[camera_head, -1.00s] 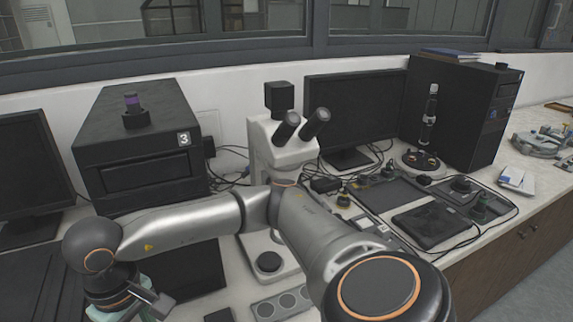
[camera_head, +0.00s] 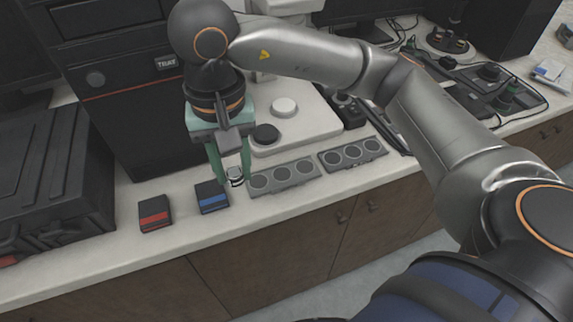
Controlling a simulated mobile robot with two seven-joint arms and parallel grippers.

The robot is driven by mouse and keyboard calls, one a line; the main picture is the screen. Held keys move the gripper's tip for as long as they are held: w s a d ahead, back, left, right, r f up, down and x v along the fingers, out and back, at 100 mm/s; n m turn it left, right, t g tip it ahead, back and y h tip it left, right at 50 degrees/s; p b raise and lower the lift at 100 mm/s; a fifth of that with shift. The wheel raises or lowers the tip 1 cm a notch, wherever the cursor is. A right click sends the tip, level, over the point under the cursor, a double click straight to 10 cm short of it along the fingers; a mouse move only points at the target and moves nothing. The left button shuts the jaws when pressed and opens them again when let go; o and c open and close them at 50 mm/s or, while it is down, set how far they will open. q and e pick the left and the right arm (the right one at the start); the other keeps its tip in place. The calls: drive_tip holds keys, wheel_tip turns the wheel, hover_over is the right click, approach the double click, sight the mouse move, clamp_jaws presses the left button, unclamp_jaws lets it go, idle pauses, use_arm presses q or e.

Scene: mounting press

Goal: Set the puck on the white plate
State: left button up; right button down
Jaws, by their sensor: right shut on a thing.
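My right gripper (camera_head: 232,178) has green fingers that point down and are shut on a small puck (camera_head: 235,177). The puck looks pale with a dark rim, and the fingers partly hide it. It is just above the counter, between the blue-striped box and the grey tray of round wells. The round white plate (camera_head: 284,107) is on the pale microscope base (camera_head: 318,124), behind and to the right of the gripper. A round black plate (camera_head: 264,134) is on the same base, nearer the gripper. My left gripper is not in view.
A grey tray with round wells (camera_head: 284,177) and a similar one (camera_head: 353,153) lie right of the gripper. A blue-striped box (camera_head: 212,197) and a red-striped box (camera_head: 155,214) lie left. A black cabinet (camera_head: 128,120) stands behind. The counter's front strip is clear.

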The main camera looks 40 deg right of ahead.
approach(282, 175)
drive_tip(key=s+a+r, duration=0.2)
drive_tip(key=a, duration=0.2)
drive_tip(key=d+f, duration=0.1)
drive_tip(key=w+d+f, duration=0.1)
drive_tip(key=d+f, duration=0.1)
drive_tip(key=shift+w+f, duration=0.3)
drive_tip(key=shift+f, duration=0.1)
drive_tip(key=shift+w+d+f, duration=0.15)
drive_tip(key=shift+d+f, duration=0.15)
drive_tip(key=shift+f, duration=0.1)
drive_tip(key=f, duration=0.3)
drive_tip(key=shift+d+f, duration=0.15)
drive_tip(key=shift+d, duration=0.15)
drive_tip(key=shift+w+f+b, duration=0.1)
drive_tip(key=shift+f+b, duration=0.25)
drive_tip(key=shift+f, duration=0.1)
drive_tip(key=c, duration=0.6)
unclamp_jaws()
drive_tip(key=shift+r, duration=0.1)
drive_tip(key=shift+o, duration=0.2)
wheel_tip(282, 175, up, 12)
drive_tip(key=p, duration=0.1)
drive_tip(key=shift+r, duration=0.15)
